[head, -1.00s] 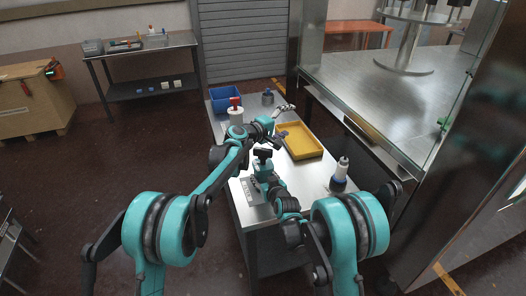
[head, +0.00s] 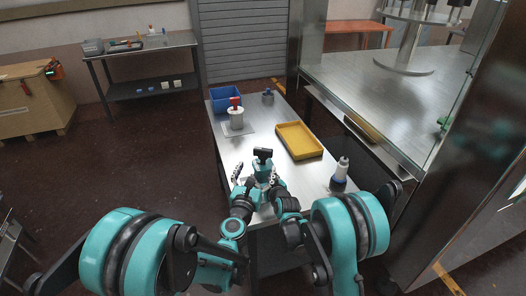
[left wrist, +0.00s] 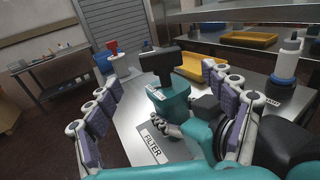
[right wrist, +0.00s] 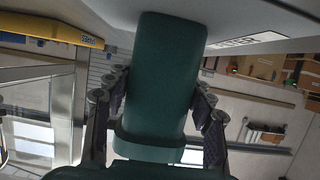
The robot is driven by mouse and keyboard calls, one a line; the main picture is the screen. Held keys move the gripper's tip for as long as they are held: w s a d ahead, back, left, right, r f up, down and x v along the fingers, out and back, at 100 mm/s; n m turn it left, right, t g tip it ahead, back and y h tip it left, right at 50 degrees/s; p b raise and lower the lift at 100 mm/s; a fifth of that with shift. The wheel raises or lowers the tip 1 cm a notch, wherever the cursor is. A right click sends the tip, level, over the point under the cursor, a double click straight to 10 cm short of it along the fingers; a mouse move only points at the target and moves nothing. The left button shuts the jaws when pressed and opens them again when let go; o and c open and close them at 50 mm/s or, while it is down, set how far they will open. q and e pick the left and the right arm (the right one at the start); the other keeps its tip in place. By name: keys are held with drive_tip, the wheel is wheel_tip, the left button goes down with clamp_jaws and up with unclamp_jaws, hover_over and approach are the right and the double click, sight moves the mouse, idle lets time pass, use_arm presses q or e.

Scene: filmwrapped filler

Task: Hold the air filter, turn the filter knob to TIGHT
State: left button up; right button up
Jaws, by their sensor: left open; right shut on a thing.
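The air filter (head: 264,170) is a teal body with a black T-shaped knob (head: 263,153) on top. It stands upright near the table's front end. In the left wrist view the knob (left wrist: 156,62) is seen close up. My right gripper (head: 273,183) is shut on the teal body, which also shows between its fingers in the right wrist view (right wrist: 158,80). My left gripper (head: 243,174) is open beside the filter on its left. In the left wrist view its spread fingers lie either side of the filter, apart from the knob. The knob's marking is not readable.
A white canister with a red top (head: 236,118), a blue bin (head: 225,93) and a grey-blue bottle (head: 268,97) stand at the far end. A yellow tray (head: 300,153) lies mid-table. A white bottle (head: 341,168) stands at right. Table between canister and filter is clear.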

sight(262, 152)
use_arm(q)
drive_tip(key=x, duration=1)
drive_tip(key=shift+c, duration=0.3)
drive_tip(key=c, duration=1.1)
